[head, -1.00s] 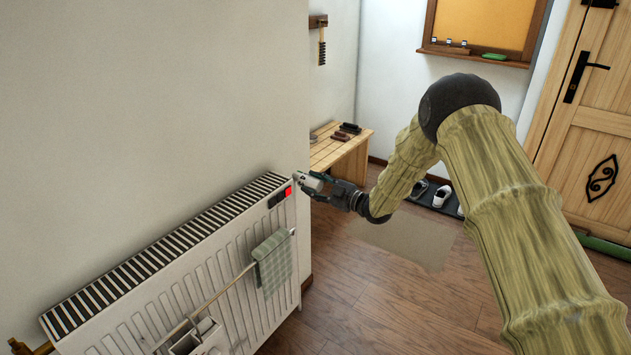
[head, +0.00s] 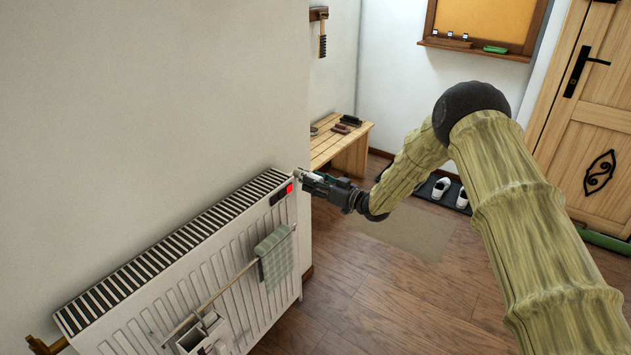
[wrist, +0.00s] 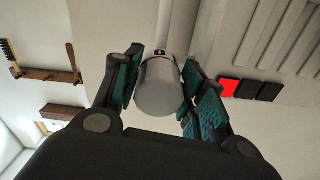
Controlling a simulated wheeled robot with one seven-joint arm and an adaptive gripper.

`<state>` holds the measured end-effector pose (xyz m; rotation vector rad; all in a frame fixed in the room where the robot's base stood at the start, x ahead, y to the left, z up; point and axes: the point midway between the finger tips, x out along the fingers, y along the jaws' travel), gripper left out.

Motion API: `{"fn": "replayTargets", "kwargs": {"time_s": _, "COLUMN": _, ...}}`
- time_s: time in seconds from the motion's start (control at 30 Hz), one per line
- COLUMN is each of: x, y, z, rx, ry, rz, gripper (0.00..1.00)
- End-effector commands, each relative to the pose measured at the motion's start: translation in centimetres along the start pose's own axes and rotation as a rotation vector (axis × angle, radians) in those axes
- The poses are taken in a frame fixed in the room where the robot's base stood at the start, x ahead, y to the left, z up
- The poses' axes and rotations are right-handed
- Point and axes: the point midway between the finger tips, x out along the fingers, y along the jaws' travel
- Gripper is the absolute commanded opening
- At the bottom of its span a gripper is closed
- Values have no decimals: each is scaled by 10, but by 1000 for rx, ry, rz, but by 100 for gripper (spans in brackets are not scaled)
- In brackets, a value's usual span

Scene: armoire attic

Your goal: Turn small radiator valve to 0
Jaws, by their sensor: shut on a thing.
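The small radiator valve (wrist: 160,88) is a grey-white cylindrical knob between my fingers in the wrist view. A small dark mark shows near its far end, too small to read. My gripper (wrist: 162,90) is shut on the valve, with a teal-padded finger on each side. In the head view my gripper (head: 308,178) is at the radiator's top right corner and hides most of the valve. The white radiator (head: 235,270) stands along the wall, with a red panel (head: 289,188) at that corner. The panel also shows in the wrist view (wrist: 229,88).
A checked green towel (head: 274,255) hangs on a rail on the radiator's front, with a small white holder (head: 200,333) to its left. A wooden bench (head: 345,148) with brushes stands behind my gripper. Shoes (head: 442,187) lie on a dark mat. The floor in front is open.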

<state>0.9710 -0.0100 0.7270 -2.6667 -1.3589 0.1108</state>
Motion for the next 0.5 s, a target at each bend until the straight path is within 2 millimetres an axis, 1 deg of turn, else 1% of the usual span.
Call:
{"fn": "replayTargets", "kwargs": {"time_s": 0.03, "x": 0, "y": -2, "z": 3, "rx": 23, "ry": -4, "rz": -2, "gripper": 17}}
{"fn": "replayTargets", "kwargs": {"time_s": 0.2, "x": 0, "y": -2, "z": 3, "rx": 82, "ry": -4, "rz": -2, "gripper": 17}}
{"fn": "replayTargets", "kwargs": {"time_s": 0.5, "x": 0, "y": -2, "z": 3, "rx": 117, "ry": -4, "rz": -1, "gripper": 17}}
